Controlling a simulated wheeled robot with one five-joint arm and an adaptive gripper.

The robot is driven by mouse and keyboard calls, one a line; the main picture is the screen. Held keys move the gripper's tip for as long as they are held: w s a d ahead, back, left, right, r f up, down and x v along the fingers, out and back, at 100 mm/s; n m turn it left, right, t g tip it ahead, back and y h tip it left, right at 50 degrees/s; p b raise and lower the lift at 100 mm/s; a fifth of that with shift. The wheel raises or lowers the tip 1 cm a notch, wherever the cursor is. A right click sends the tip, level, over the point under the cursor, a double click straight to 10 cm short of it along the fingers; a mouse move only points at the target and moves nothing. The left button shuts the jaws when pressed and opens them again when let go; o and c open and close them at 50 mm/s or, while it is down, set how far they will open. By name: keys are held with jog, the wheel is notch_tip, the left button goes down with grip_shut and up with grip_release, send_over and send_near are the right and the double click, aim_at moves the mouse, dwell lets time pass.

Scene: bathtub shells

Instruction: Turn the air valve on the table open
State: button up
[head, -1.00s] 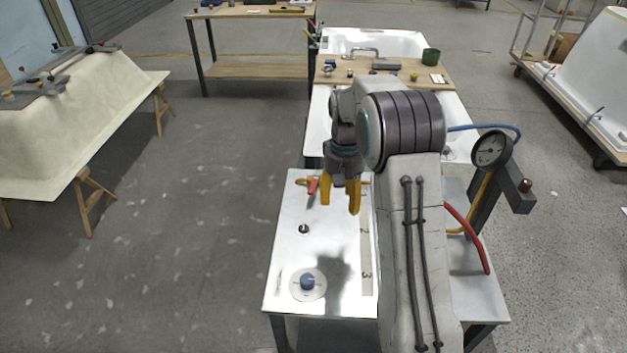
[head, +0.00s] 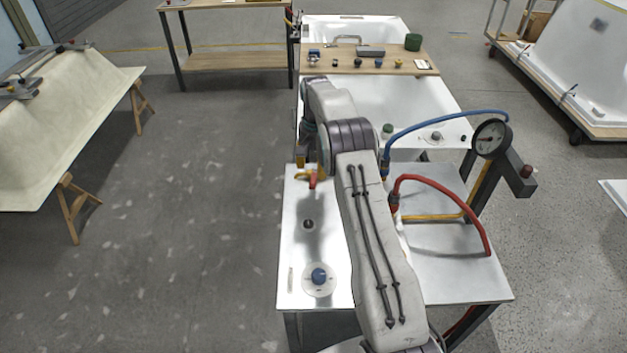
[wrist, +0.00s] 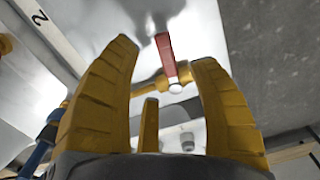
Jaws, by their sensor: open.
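The air valve shows in the wrist view as a red lever (wrist: 166,58) on a brass-coloured body (wrist: 150,85). In the head view its red lever (head: 312,180) is at the far left part of the white table (head: 295,255), just in front of my arm's end. My gripper (wrist: 165,52) is open, with its two yellow fingers spread. In the wrist view the lever lies between the fingers, with a gap to each; I cannot tell whether anything touches. In the head view my arm hides most of the gripper.
A blue knob (head: 319,276) and a small dark fitting (head: 308,224) stand on the table. A pressure gauge (head: 490,138) on a post, a red hose (head: 450,190) and a blue hose (head: 440,118) are right of my arm. A bathtub shell (head: 400,100) lies beyond.

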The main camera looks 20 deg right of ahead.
aim_at(315, 182)
jog(key=shift+f+p, duration=0.65)
jog(key=shift+f, duration=2.5)
jog(key=shift+c, duration=0.3)
grip_shut()
